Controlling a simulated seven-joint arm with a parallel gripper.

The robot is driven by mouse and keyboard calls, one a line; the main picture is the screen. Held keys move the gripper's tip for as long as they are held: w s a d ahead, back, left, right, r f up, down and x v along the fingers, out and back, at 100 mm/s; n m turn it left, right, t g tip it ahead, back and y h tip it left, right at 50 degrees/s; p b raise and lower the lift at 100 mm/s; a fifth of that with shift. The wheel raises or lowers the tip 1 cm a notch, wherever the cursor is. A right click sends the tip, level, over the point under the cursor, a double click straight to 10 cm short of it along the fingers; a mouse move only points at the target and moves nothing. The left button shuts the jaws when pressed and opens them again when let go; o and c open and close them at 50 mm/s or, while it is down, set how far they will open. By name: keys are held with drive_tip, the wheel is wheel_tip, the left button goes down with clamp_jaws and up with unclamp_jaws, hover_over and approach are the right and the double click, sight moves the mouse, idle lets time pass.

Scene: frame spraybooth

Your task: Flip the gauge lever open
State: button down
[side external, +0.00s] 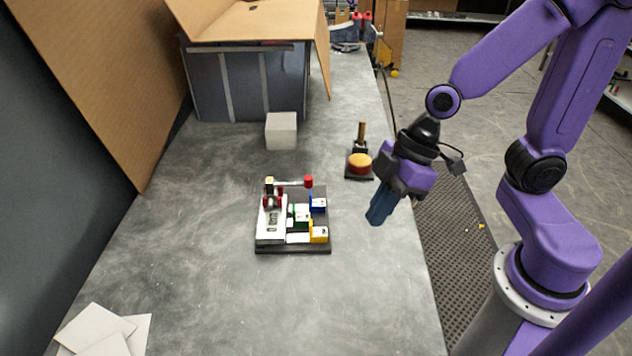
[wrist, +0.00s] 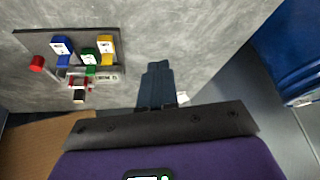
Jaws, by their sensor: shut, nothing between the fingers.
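The gauge device is a dark base plate (side external: 293,249) on the grey table, carrying a white block with a small display (side external: 272,222) and several blue, green and yellow blocks. Its lever is a pale rod ending in a red knob (side external: 308,182), lying roughly level across the back and pointing right. In the wrist view the base plate (wrist: 108,36) is at upper left, with the red knob (wrist: 37,63) at its left. My gripper (side external: 375,217) hangs right of the device, apart from it, its blue fingers shut and empty. The fingertips (wrist: 158,67) touch nothing in the wrist view.
A red-orange dome button (side external: 359,162) on a black base stands behind the gripper, a wooden-handled item (side external: 361,134) behind it. A grey-white cube (side external: 281,131) and a cardboard-topped bin (side external: 250,85) are farther back. Pale sheets (side external: 103,330) lie front left.

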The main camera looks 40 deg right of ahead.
drive_tip(key=w+d+f+t+h, duration=0.1)
drive_tip(key=w+d+t, duration=0.1)
drive_tip(key=w, duration=0.5)
drive_tip(key=w+d+f+m+t+h, duration=0.1)
drive_tip(key=w+d+t+h, duration=0.1)
drive_tip(key=w+d, duration=0.3)
drive_tip(key=w+t, duration=0.1)
drive_tip(key=w, duration=0.2)
drive_tip(key=shift+w+f+m+t, duration=0.15)
drive_tip(key=shift+m+t, duration=0.15)
drive_tip(key=shift+x, duration=5)
